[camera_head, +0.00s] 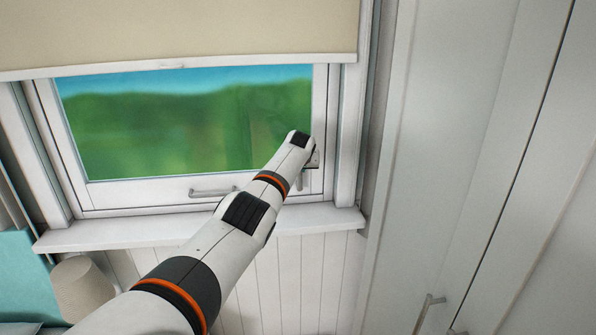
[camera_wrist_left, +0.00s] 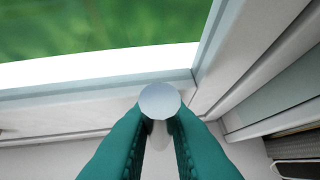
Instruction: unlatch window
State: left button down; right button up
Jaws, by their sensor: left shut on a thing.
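The white-framed window (camera_head: 190,190) is at the back, with blurred green and blue behind its glass. My left arm reaches up to the lower right corner of its frame. In the left wrist view, the teal fingers of my left gripper (camera_wrist_left: 160,125) are shut on the window latch (camera_wrist_left: 160,101), a pale grey piece with a round end. In the head view, a small part of the latch (camera_head: 300,181) shows below my wrist; the rest is hidden by my arm. A horizontal bar handle (camera_head: 212,192) sits on the lower frame, left of my arm. My right gripper is not in view.
A cream blind (camera_head: 180,35) covers the upper window. A white sill (camera_head: 120,235) runs below it. A tall pale cabinet (camera_head: 470,130) with bar handles stands close on the right. A ribbed beige lamp shade (camera_head: 82,290) and a teal surface (camera_head: 22,270) are at lower left.

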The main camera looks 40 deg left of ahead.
pick_arm(q)
jog(key=shift+d+f, duration=0.1)
jog(key=shift+f, duration=0.1)
dwell(0.3)
jog(key=c, duration=1.4)
grip_release()
jog(key=shift+w, duration=0.1)
jog(key=shift+r, duration=0.25)
jog(key=shift+d+r, duration=0.15)
jog(key=b+v, duration=0.1)
jog(key=v, duration=1)
jog(key=shift+s+d, duration=0.2)
